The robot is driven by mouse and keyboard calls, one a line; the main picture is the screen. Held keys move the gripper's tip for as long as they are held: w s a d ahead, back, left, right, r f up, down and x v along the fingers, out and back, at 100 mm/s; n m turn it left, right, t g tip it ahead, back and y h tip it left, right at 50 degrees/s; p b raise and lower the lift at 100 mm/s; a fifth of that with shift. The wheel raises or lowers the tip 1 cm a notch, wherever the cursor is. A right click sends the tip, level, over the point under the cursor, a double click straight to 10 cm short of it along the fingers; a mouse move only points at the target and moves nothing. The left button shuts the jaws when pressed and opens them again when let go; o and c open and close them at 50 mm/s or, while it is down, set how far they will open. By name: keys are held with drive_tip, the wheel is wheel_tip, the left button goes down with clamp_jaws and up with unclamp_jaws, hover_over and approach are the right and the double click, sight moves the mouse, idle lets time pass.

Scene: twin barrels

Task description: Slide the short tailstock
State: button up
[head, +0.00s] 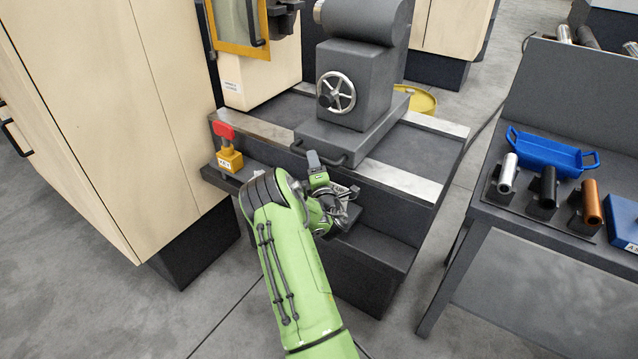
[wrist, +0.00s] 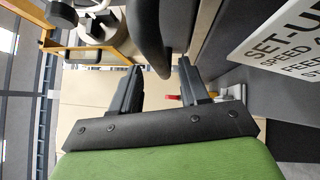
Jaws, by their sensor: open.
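The tailstock (head: 355,85) is a dark grey block with a silver handwheel (head: 336,92) on its front. It sits on a sliding base across two pale metal rails. A black bar handle (head: 330,162) is on the base's front edge, partly hidden by my gripper. My gripper (head: 314,160) is just in front of this handle. In the wrist view my gripper (wrist: 158,72) is open, with a dark curved bar (wrist: 150,42), likely the handle, reaching between its fingertips. I cannot tell whether either finger touches it.
A cream cabinet (head: 95,100) is at the left. At the right, a bench holds a blue tray (head: 550,155) and several cylinders. A printed sign (wrist: 280,45) is close by in the wrist view.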

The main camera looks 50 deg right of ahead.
drive_tip(key=b+v, duration=0.1)
drive_tip(key=v, duration=1.1)
